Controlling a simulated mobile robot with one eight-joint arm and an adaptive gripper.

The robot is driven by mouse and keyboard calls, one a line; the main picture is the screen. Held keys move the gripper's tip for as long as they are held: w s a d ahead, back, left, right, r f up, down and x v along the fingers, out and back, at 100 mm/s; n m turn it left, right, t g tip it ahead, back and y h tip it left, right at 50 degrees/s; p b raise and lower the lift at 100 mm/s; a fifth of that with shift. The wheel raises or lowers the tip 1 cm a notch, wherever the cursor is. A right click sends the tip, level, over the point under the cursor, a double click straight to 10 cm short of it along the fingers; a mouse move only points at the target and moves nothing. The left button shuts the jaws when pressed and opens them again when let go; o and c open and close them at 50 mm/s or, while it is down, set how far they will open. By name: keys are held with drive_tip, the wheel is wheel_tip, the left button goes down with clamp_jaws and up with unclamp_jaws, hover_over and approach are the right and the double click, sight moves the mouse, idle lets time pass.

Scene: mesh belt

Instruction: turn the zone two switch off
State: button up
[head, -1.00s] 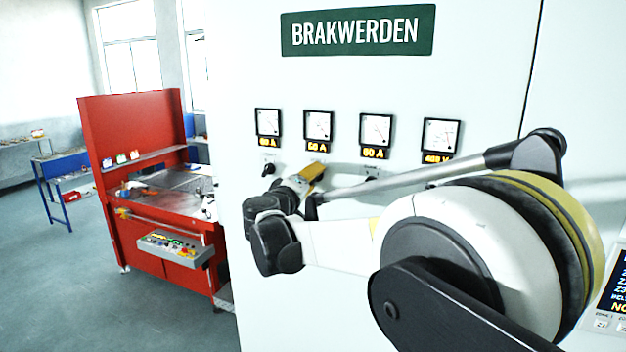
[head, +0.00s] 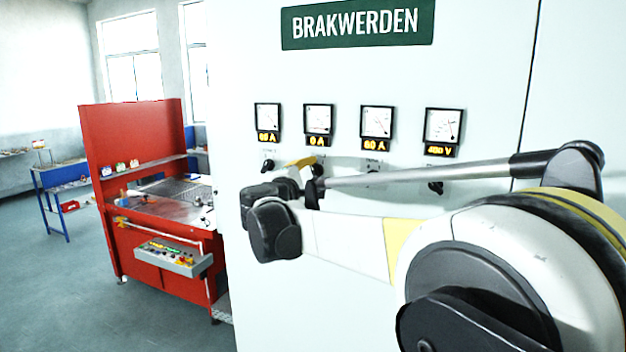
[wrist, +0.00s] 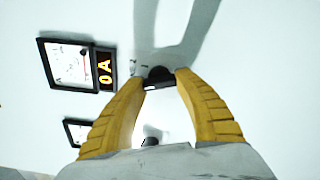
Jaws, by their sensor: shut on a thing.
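The zone two switch is a black knob (wrist: 158,77) on the pale cabinet front, under the second meter (head: 318,119). In the wrist view, my gripper (wrist: 160,80) has its two yellow fingers closed on either side of the knob. In the head view, my gripper (head: 304,163) is at the panel below the second meter, and the wrist hides much of it. The second meter's amber display (head: 317,141) reads 0 A. It also shows in the wrist view (wrist: 104,71), with the needle dial beside it. The knob's marking cannot be read.
Similar knobs are under the first meter (head: 268,166), the third meter (head: 373,168) and the fourth meter (head: 436,187). The first and third displays appear to read 60 A. A red workstation (head: 130,130) stands to the left, with open floor in front.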

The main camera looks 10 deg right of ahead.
drive_tip(key=shift+n+b, duration=0.4)
drive_tip(key=shift+n, duration=0.8)
drive_tip(key=o, duration=1.2)
drive_tip(key=shift+w, duration=0.1)
drive_tip(key=v, duration=1.2)
drive_tip(key=shift+d, duration=0.1)
